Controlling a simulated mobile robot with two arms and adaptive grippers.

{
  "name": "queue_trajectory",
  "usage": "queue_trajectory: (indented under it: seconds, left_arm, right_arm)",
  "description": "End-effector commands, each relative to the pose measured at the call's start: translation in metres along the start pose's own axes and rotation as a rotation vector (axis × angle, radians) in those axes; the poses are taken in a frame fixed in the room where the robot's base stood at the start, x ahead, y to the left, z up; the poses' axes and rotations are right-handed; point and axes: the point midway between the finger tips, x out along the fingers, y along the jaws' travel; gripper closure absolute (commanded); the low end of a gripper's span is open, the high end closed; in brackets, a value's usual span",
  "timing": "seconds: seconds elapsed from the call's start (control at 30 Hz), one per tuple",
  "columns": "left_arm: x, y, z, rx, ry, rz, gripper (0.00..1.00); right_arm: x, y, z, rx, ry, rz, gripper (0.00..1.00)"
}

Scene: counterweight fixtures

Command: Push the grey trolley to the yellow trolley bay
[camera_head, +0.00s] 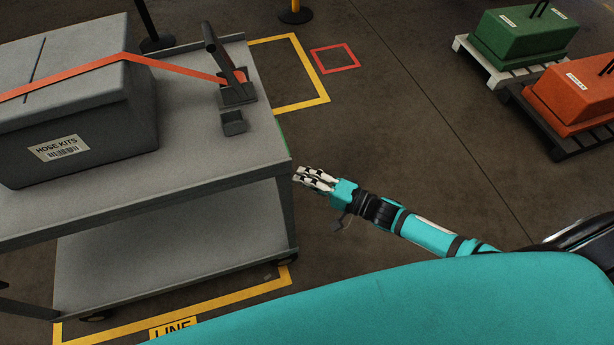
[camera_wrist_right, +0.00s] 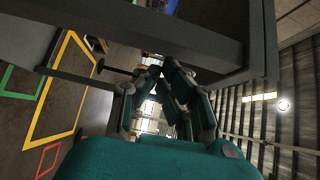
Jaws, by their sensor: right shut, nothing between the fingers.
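The grey trolley (camera_head: 200,178) stands at the left of the head view, with a flat top and a lower shelf (camera_head: 170,255). My right gripper (camera_head: 298,177) is shut and empty at the trolley's near right corner; I cannot tell if it touches. In the right wrist view the gripper (camera_wrist_right: 158,72) lies close under the trolley's dark edge (camera_wrist_right: 180,35). A yellow floor outline (camera_head: 318,102) shows beyond the trolley. Another yellow line (camera_head: 235,297), with a "LINE" label (camera_head: 173,328), runs along its near side. The trolley hides parts of both. My left gripper is out of view.
A grey "HOSE KITS" case (camera_head: 100,130) sits on the trolley under an orange strap (camera_head: 175,68) running to a ratchet (camera_head: 235,88). Green (camera_head: 520,35) and orange (camera_head: 575,95) weights sit on pallets at right. A red floor square (camera_head: 335,58) and open floor lie between.

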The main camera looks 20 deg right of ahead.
Motion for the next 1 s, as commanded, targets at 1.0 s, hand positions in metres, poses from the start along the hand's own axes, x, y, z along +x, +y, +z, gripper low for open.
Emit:
queue_trajectory:
  seconds: [1.0]
  left_arm:
    - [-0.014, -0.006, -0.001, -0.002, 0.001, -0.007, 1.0]
  right_arm:
    - [0.101, 0.0, 0.102, 0.001, -0.003, -0.001, 1.0]
